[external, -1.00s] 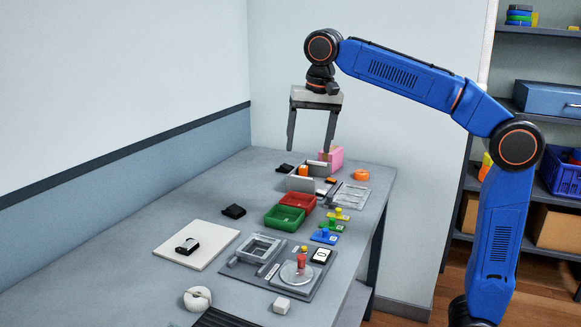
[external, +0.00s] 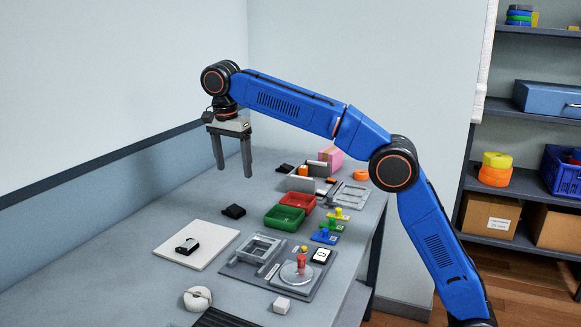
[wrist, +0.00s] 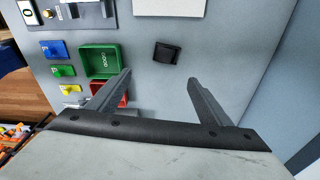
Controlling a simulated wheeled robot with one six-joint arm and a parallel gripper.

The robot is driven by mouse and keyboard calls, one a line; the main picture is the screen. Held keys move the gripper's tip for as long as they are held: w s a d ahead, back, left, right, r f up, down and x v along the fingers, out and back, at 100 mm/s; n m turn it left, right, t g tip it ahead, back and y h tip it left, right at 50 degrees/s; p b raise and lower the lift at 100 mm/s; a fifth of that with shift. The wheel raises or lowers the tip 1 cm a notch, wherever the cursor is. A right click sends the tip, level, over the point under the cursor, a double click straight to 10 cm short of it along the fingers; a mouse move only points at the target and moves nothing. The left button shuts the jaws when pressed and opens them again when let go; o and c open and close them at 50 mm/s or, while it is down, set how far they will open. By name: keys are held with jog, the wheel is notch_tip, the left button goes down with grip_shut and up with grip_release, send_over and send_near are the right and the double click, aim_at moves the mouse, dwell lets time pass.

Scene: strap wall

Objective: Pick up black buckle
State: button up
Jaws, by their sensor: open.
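A black buckle (external: 233,211) lies flat on the grey table, left of the green bin. It also shows in the wrist view (wrist: 166,53), ahead of the fingertips and between their lines. My gripper (external: 233,172) is open and empty, pointing down, well above the table near the buckle. In the wrist view its two fingers (wrist: 158,82) are spread wide apart. A second black piece (external: 285,168) lies farther back, beside the grey divided box; I cannot tell what it is.
A green bin (external: 285,217) and a red bin (external: 298,201) stand right of the buckle. A grey fixture (external: 262,246) and coloured pieces are to the right. The table around the buckle is clear.

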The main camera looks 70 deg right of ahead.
jog(key=shift+w+f, duration=0.8)
jog(key=shift+w, duration=0.1)
send_near(233, 207)
jog(key=shift+f+m, duration=0.4)
jog(key=shift+f, duration=0.1)
jog(key=shift+d+f, duration=0.2)
jog(key=shift+f, duration=1.7)
jog(key=shift+d+f, duration=0.2)
jog(key=shift+f, duration=1.65)
jog(key=c, duration=1.2)
